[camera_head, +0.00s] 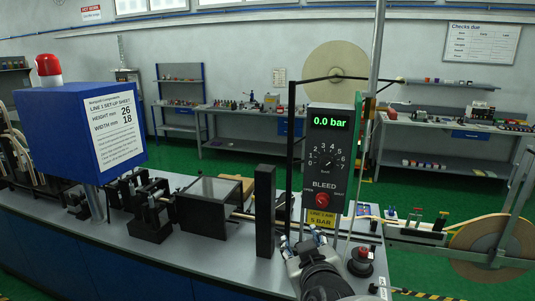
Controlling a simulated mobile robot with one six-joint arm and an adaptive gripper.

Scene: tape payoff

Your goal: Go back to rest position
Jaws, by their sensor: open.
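My gripper (303,240) is at the bottom centre, over the front bench, at the foot of the black control panel (327,155). Its fingers look apart, with nothing seen between them. The panel's green display reads 0.0 bar. Below it are a dial knob (328,162) marked 0 to 7 and a red BLEED button (322,200). A yellow label (321,219) under the button reads 5 BAR. My gripper is just below this label; I cannot tell whether it touches anything.
A red mushroom button (360,256) stands close to the right of my arm. A black post (265,210) and dark machine parts (208,207) stand to the left on the bench (150,250). A tape reel (495,248) is at the right. Open green floor lies behind.

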